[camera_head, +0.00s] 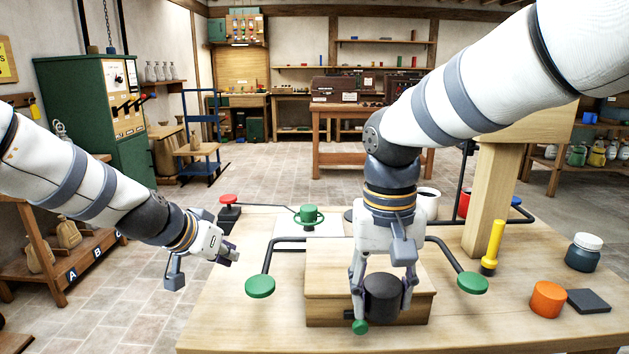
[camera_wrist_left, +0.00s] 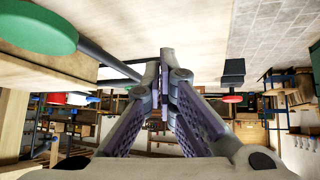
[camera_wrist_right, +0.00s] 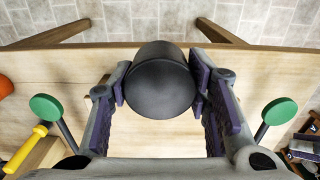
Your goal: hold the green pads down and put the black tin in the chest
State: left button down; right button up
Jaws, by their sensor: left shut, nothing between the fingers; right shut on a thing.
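The black tin (camera_head: 383,297) is gripped by my right gripper (camera_head: 383,290), in front of the wooden chest (camera_head: 328,310); it also shows between the fingers in the right wrist view (camera_wrist_right: 160,80). The chest top looks shut, though my gripper hides part of it. One green pad (camera_head: 260,287) is on a bent dark arm left of the chest, another green pad (camera_head: 472,283) on the right. Both stand raised and untouched. My left gripper (camera_head: 232,256) is shut and empty, above and left of the left pad. In the left wrist view, a green pad (camera_wrist_left: 35,28) shows.
A small green knob (camera_head: 360,327) sits at the chest's front. Behind stand a red knob (camera_head: 229,199) and a green wheel (camera_head: 308,216).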

pick_arm(q)
jog(key=s+d+r+m+g+h, duration=0.35)
jog(key=d+r+m, duration=0.3)
jog(key=r, duration=0.45)
jog(key=m, duration=0.2)
send_over(255, 284)
jog(key=shift+g+y, duration=0.25)
jog(key=shift+g, duration=0.2)
notch_tip(255, 284, down, 8)
jog(key=shift+r, duration=0.25)
jog(key=shift+d+f, duration=0.1)
jog(key=shift+f, duration=0.3)
jog(key=shift+f, duration=0.1)
jog(key=shift+f, duration=2.35)
jog(key=shift+r, duration=0.1)
